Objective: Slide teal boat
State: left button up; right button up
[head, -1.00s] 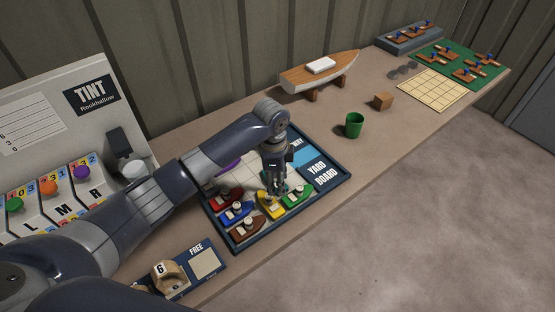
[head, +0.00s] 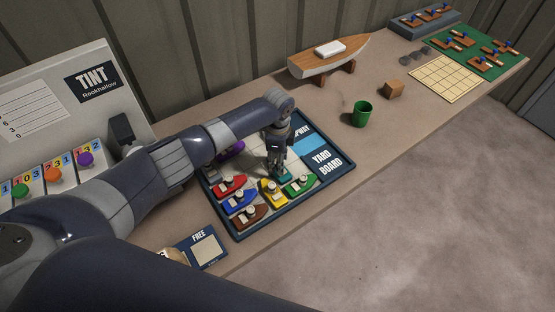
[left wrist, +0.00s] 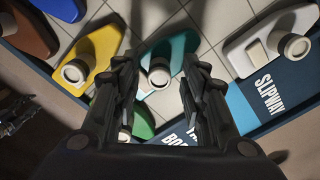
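The teal boat (left wrist: 177,49) lies on the yard board (head: 245,237) under my left gripper (head: 278,172). In the head view only a bit of teal shows beside the fingers. In the left wrist view my left gripper (left wrist: 160,80) has its two fingers apart, one on each side of the teal boat's round white funnel (left wrist: 158,72). Gaps show between the funnel and the fingers. The slipway (head: 303,146) is the light blue area at the board's far edge; its label also shows in the left wrist view (left wrist: 268,92).
Yellow (head: 274,194), green (head: 299,184), red (head: 228,186), blue (head: 239,201) and brown (head: 248,217) boats sit close by on the board. A purple boat (head: 232,150) is partly behind my arm. A green cup (head: 361,113) and wooden block (head: 394,89) stand right of the board.

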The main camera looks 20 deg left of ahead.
pick_arm(q)
jog(key=shift+f, duration=0.45)
grip_shut()
jog(key=w+a+b, duration=0.3)
jog(key=a+b, duration=0.1)
jog(key=shift+w+a+f+b, duration=0.15)
jog(key=shift+w+a+b, duration=0.25)
jog(key=w+a+b, duration=0.2)
jog(key=a, duration=0.1)
jog(key=w+a+b, duration=0.1)
jog(key=a+b, duration=0.1)
jog(key=shift+w+f, duration=0.2)
jog(key=shift+w, duration=0.15)
jog(key=shift+r+b, duration=0.25)
jog(key=shift+b, duration=0.05)
jog(key=shift+w+r, duration=0.1)
jog(key=shift+a+r, duration=0.15)
pick_arm(e)
notch_tip(320, 180, down, 10)
jog(key=a, duration=0.1)
jog(key=shift+w+a+r, duration=0.25)
jog(key=shift+w, duration=0.1)
